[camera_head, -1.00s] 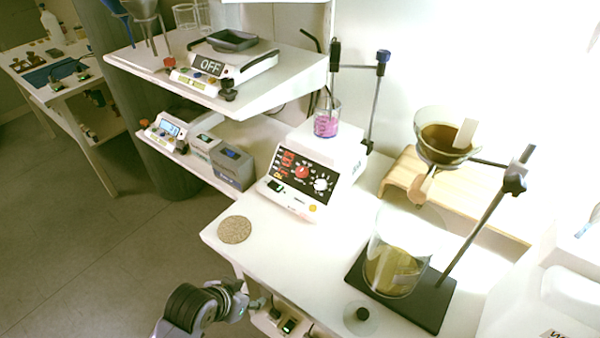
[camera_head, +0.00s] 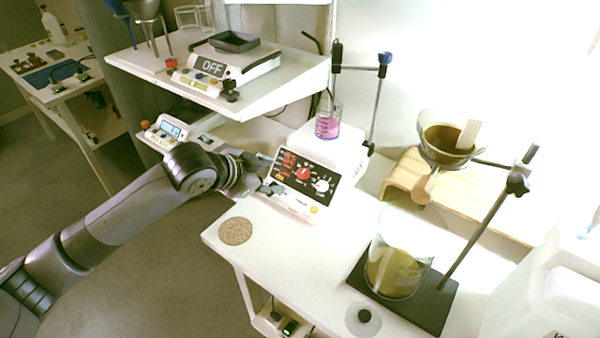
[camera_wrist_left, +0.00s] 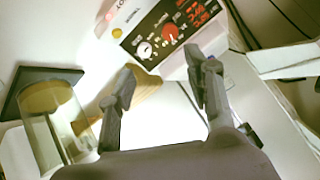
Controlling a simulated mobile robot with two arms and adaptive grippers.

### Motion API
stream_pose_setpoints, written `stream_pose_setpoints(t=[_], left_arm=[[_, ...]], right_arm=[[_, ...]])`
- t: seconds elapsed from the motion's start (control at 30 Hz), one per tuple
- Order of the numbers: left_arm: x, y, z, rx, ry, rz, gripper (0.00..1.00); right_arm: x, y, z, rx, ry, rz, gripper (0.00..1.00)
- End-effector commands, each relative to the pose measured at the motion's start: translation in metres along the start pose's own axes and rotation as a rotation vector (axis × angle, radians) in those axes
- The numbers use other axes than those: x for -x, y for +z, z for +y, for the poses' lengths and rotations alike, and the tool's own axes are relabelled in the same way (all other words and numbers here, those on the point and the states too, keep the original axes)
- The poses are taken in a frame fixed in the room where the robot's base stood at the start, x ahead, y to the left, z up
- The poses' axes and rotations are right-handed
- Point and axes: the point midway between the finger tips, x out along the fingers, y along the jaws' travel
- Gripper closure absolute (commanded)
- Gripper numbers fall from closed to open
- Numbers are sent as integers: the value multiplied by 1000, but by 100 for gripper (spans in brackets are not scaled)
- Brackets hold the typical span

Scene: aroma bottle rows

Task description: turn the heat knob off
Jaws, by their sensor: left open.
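The hotplate stirrer (camera_head: 329,146) stands on the white bench with a dark front panel that carries a red knob (camera_head: 303,174), a white knob (camera_head: 321,185) and red lit digits. A beaker of pink liquid (camera_head: 327,124) sits on top. My left gripper (camera_head: 268,175) is open, just left of the panel and apart from the red knob as far as I can see. In the left wrist view the red knob (camera_wrist_left: 170,32) and white knob (camera_wrist_left: 144,50) appear beyond the spread fingers (camera_wrist_left: 160,65), with nothing between them. Which knob sets heat is unreadable. My right gripper is not in view.
A shelf (camera_head: 290,75) with a scale marked OFF overhangs at the upper left. A round cork mat (camera_head: 235,231) lies near the bench's left edge. A filter stand with a beaker of yellowish liquid (camera_head: 392,270) is at the right. Bench between mat and stand is clear.

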Motion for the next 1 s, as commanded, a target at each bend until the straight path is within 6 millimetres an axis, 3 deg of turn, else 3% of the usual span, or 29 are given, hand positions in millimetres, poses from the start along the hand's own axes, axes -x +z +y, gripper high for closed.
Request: stream_pose_setpoints(t=[0.1,0.27,1.0], left_arm=[[2,-4,-15,-13,-13,0,53],[-10,-4,-17,-14,-13,-1,53],[-143,-5,-18,-14,-14,0,53]], right_arm=[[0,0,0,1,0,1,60],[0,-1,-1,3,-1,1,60],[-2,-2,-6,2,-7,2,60]])
